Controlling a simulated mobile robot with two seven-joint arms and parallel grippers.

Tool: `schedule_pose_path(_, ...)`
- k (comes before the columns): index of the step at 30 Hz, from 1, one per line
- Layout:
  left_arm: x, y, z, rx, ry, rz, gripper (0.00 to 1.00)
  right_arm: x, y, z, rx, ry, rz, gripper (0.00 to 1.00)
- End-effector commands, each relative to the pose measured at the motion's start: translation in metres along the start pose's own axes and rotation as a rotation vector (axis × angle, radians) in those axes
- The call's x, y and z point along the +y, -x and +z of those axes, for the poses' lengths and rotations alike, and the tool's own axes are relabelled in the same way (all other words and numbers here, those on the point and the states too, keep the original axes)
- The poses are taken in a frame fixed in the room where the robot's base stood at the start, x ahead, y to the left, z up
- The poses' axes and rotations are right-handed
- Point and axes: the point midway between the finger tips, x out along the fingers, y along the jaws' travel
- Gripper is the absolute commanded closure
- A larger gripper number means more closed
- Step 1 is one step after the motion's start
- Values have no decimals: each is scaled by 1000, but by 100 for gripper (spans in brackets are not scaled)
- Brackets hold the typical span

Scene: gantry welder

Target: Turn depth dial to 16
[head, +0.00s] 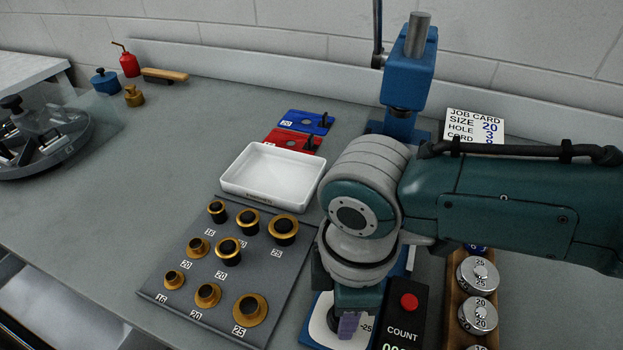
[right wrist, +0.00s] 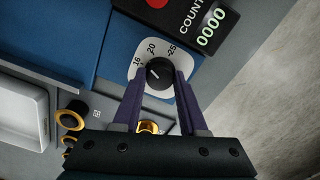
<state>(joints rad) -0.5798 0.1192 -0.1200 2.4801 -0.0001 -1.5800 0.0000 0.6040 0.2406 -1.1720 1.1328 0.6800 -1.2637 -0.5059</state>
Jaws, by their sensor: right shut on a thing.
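The depth dial is a black round knob (right wrist: 159,73) on a white plate (right wrist: 148,52) marked 16, 20 and 25, set on a blue base. A pale line shows on the knob, but I cannot tell for sure which number it points at. My right gripper (right wrist: 160,80) has its two purple fingers on either side of the knob, shut on it. In the head view the right gripper (head: 348,326) points down over the plate (head: 320,325) and hides the knob. My left gripper is in neither view.
A counter box (head: 402,315) with a red button stands right of the dial; it reads 0000 in the wrist view. A dark board (head: 170,300) with several brass-rimmed parts and a white tray (head: 232,182) lie to the left. A wooden rack (head: 455,315) holds metal discs.

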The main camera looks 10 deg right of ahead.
Motion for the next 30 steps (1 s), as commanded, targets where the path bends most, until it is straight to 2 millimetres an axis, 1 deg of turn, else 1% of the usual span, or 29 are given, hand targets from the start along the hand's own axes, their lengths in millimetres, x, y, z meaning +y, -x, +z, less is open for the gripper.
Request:
schedule_pose_path(6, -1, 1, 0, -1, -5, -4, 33, 0, 1, -1, 2, 179, -1, 100)
schedule_pose_path(15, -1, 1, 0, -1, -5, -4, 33, 0, 1, -1, 3, 348, 0, 100)
schedule_pose_path(21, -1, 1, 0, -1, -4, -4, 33, 0, 1, -1, 3, 401, 0, 100)
schedule_pose_path(30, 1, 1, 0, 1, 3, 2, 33, 0, 1, -1, 3, 419, 0, 100)
